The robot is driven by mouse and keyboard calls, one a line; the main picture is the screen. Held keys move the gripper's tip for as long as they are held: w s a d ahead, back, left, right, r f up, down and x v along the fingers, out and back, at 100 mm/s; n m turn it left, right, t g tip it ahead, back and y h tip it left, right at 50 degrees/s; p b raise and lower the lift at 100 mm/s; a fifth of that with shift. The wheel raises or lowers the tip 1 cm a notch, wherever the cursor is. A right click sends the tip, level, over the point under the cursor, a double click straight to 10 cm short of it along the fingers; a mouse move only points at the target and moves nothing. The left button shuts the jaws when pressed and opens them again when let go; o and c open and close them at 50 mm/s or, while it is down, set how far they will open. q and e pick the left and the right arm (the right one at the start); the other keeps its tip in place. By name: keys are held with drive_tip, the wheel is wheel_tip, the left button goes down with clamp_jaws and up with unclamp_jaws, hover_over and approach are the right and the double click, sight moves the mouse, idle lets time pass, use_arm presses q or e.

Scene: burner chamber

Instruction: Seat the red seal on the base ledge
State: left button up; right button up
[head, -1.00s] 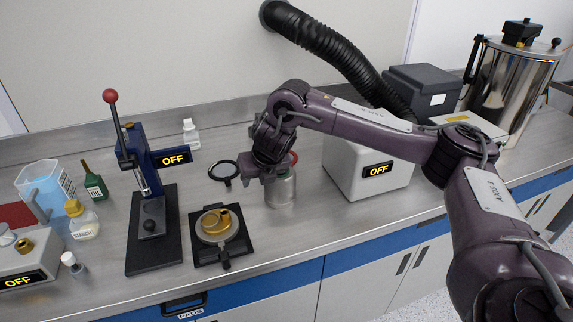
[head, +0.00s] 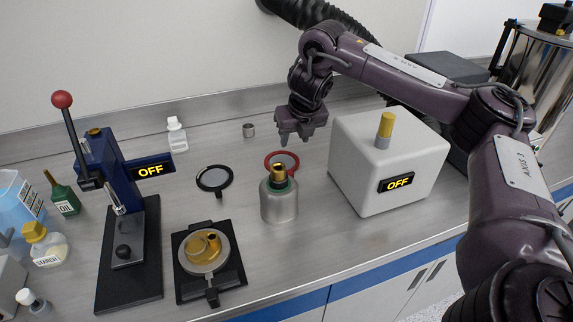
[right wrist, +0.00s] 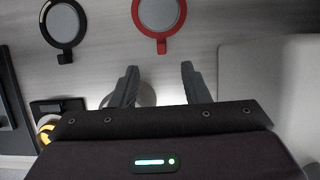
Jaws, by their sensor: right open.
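The canister stands upright with a green band and a brass neck on top. My right gripper (head: 294,141) is open and empty, above the bench just behind the seal. The round base (head: 187,262) sits in a black fixture with brass parts in it; I cannot make out its ledge. My left gripper is not in view.
A black ring (head: 199,184) lies left of the red seal. A blue lever press (head: 110,165) stands at left, a white box (head: 360,165) marked OFF at right. Bench around the black ring is clear.

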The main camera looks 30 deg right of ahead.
drive_tip(key=b, duration=0.6)
approach(291, 172)
drive_tip(key=f, duration=0.1)
drive_tip(key=x, duration=0.3)
drive_tip(key=shift+w+r, duration=0.1)
drive_tip(key=shift+w, duration=0.15)
drive_tip(key=p+x, duration=0.1)
drive_tip(key=x, duration=0.3)
drive_tip(key=shift+w+f, duration=0.1)
drive_tip(key=shift+f, duration=0.15)
drive_tip(key=shift+w+d+f, duration=0.1)
drive_tip(key=shift+w+f, duration=0.1)
drive_tip(key=shift+f, duration=0.25)
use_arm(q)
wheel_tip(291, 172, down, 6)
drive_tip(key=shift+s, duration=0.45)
use_arm(e)
clamp_jaws()
